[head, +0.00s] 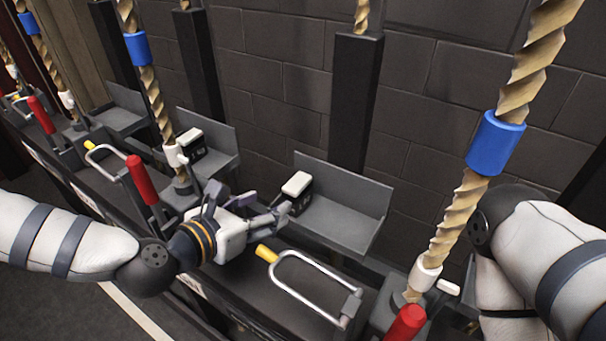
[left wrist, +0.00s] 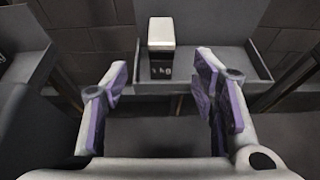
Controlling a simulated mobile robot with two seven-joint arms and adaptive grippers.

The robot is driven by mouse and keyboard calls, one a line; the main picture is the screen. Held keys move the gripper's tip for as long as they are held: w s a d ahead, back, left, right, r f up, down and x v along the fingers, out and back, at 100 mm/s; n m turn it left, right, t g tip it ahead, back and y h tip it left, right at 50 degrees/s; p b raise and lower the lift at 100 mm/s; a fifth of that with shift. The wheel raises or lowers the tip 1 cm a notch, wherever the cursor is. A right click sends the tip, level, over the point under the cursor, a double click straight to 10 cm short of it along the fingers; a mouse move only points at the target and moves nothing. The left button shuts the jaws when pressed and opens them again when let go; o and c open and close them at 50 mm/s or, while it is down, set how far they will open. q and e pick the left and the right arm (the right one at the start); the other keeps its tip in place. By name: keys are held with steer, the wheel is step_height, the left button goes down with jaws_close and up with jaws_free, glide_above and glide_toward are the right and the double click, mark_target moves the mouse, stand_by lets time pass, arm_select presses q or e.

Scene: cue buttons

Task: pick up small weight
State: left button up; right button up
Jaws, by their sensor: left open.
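A small weight (head: 297,190), a black block with a white top, sits in an open grey tray (head: 350,210) against the wall. In the left wrist view the weight (left wrist: 161,50) stands upright in the tray and bears a "1 kg" marking. My left gripper (head: 284,205) is open and empty, its fingers pointing toward the weight. In the left wrist view the fingers (left wrist: 162,80) are spread, with the weight ahead between them and apart from them. My right arm shows at the right edge, but its gripper is out of sight.
Another black-and-white weight (head: 191,141) sits in a tray to the left. A gold twisted rod (head: 457,215) with a blue collar stands at right. A silver U-shaped handle with a yellow part (head: 310,285) lies in front of the tray. Red-handled levers (head: 141,180) stand along the bench.

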mark_target(293, 185)
arm_select(q)
steer(key=x, duration=0.3)
steer(key=r+x, duration=0.1)
steer(key=x, duration=0.7)
steer(key=shift+w+d+b, duration=0.3)
steer(key=shift+w+d, duration=0.05)
steer(key=shift+d, duration=0.05)
steer(key=shift+r, duration=0.1)
jaws_close()
steer(key=shift+w+r, duration=0.1)
steer(key=shift+r, duration=0.05)
